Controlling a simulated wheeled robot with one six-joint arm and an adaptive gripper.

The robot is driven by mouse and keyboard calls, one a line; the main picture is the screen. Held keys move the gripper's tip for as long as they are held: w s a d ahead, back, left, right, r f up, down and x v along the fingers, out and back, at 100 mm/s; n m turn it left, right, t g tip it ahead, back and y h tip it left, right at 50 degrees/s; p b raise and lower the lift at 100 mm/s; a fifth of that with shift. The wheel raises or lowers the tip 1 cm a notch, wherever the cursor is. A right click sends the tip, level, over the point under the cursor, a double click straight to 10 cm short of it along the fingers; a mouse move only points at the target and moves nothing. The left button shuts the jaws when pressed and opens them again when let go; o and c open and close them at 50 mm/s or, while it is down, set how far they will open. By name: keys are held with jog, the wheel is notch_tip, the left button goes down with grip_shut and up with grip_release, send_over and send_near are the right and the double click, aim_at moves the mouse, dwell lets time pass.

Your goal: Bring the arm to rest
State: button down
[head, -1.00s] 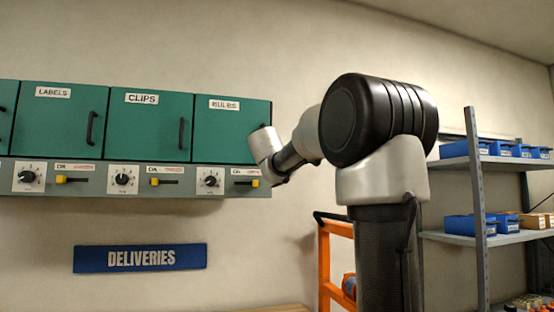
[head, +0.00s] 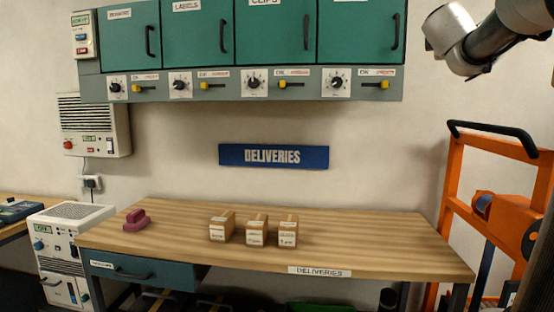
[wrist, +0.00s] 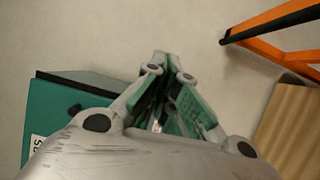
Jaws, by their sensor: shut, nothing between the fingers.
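My gripper (wrist: 167,85) shows in the wrist view with its fingers together and nothing between them. A green cabinet (wrist: 60,115) lies to its left in that view, and bare wall is beyond the fingertips. In the head view only links of my arm show at the top right, to the right of the green cabinets (head: 275,35). My gripper cannot be made out in the head view.
A wooden bench (head: 370,235) bears several small boxes (head: 256,232) and a dark pink object (head: 136,220). An orange trolley (head: 500,205) stands right of the bench. A blue DELIVERIES sign (head: 273,156) hangs on the wall. Dials and yellow-tipped levers line the panel (head: 215,98) under the cabinets.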

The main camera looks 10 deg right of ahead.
jog(key=s+d+f+m+g+h, duration=0.1)
jog(key=s+d+f+m+g, duration=0.55)
jog(key=s+f, duration=0.25)
jog(key=s+a+f+m+g+y, duration=0.25)
jog(key=s+f, duration=0.25)
jog(key=f, duration=0.3)
jog(key=s+a+f+m+g+y, duration=0.1)
jog(key=s+a+f+m+y, duration=0.15)
jog(key=s+f, duration=0.4)
jog(key=s+a+f+y, duration=0.4)
jog(key=a+f, duration=0.4)
jog(key=a, duration=0.3)
jog(key=s+a+f+n+y, duration=0.1)
jog(key=s+a+f+y, duration=0.3)
jog(key=a+f, duration=0.4)
jog(key=a, duration=0.3)
jog(key=shift+s+a+f, duration=0.25)
jog(key=shift+a+f, duration=0.05)
